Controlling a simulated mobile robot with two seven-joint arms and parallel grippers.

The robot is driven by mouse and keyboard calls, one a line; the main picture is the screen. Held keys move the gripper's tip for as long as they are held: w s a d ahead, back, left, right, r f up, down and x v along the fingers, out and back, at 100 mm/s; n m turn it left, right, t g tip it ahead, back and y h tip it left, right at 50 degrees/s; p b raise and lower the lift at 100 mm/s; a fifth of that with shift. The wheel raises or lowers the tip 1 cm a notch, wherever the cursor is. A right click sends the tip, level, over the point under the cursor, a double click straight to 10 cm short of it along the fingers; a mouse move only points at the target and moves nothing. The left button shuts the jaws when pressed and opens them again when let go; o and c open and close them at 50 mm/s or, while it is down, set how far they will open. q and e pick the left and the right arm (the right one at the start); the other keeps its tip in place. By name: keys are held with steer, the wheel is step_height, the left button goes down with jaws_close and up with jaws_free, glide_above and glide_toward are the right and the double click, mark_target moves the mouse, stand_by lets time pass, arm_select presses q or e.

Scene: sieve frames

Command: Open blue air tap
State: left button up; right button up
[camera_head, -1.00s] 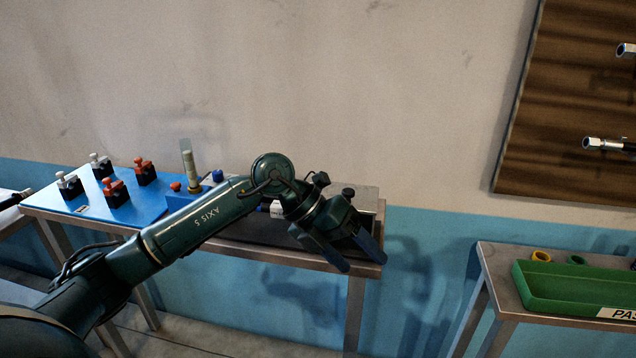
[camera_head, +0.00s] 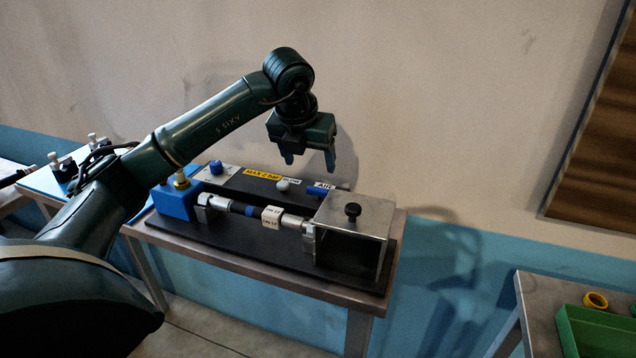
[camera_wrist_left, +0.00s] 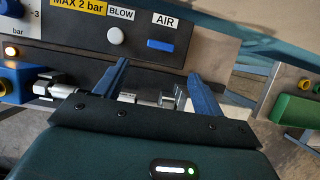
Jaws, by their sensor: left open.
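The blue air tap (camera_head: 317,192) is a small blue lever on the dark panel of the test bench, by the AIR label (camera_head: 325,185). In the left wrist view its blue lever (camera_wrist_left: 160,45) lies level, just under the AIR label. My left gripper (camera_head: 310,163) is open and empty, fingers pointing down, above the panel near the tap. In the left wrist view the two blue fingertips (camera_wrist_left: 158,70) stand apart, and the tap shows between and beyond them. They appear clear of it. My right gripper is not in view.
A white BLOW button (camera_head: 283,184) sits left of the tap. A metal box with a black knob (camera_head: 352,210) stands to the right. A labelled hose fitting (camera_head: 271,215) lies in front, and a blue block (camera_head: 176,201) at the left. A green tray (camera_head: 598,335) is far right.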

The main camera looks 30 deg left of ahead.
mark_target(317, 189)
arm_select(q)
steer(key=x, duration=0.9)
steer(key=shift+w+f, duration=0.1)
steer(key=shift+f, duration=0.2)
steer(key=shift+c, duration=0.2)
steer(key=c, duration=1)
